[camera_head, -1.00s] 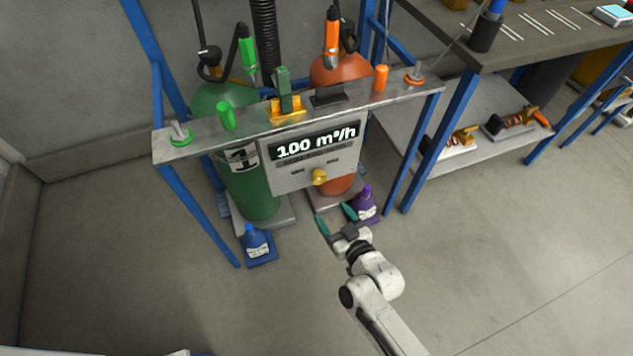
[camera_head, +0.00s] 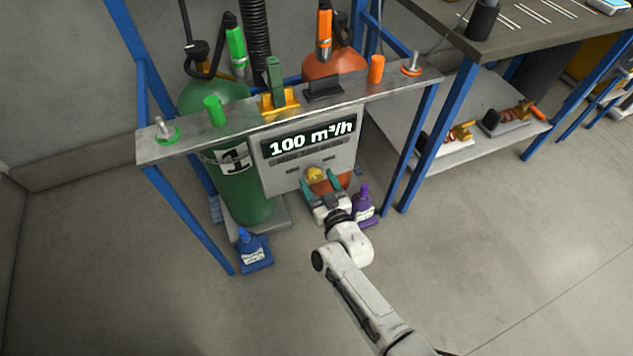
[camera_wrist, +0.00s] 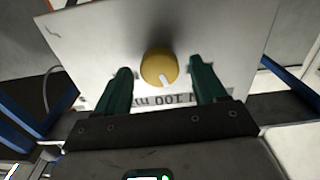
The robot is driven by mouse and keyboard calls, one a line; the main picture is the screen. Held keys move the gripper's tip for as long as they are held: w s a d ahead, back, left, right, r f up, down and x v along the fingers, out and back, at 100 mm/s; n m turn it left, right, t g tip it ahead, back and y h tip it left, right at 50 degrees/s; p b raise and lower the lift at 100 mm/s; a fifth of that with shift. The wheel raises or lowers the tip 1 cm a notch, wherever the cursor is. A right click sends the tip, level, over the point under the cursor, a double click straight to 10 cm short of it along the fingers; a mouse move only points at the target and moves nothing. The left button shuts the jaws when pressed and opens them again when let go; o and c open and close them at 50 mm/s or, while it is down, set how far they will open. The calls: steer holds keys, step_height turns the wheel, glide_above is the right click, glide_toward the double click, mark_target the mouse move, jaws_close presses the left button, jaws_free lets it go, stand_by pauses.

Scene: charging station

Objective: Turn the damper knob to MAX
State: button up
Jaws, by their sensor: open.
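The yellow damper knob (camera_head: 315,173) sits on the front of a grey panel (camera_head: 284,178), below a dark display (camera_head: 311,138) reading "100 m³/h". In the wrist view the knob (camera_wrist: 159,67) is round, with a white pointer mark at the edge nearest the display text, which appears upside down there. My gripper (camera_head: 320,184) has its two teal fingers apart, just below and in front of the knob. In the wrist view my gripper (camera_wrist: 161,78) is open and empty, with the knob between and slightly beyond the fingertips. The scale labels near the knob are too small to read.
Blue frame legs flank the panel. Open floor lies in front.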

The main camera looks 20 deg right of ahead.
steer(key=shift+w, duration=0.65)
steer(key=shift+c, duration=0.4)
steer(key=c, duration=1)
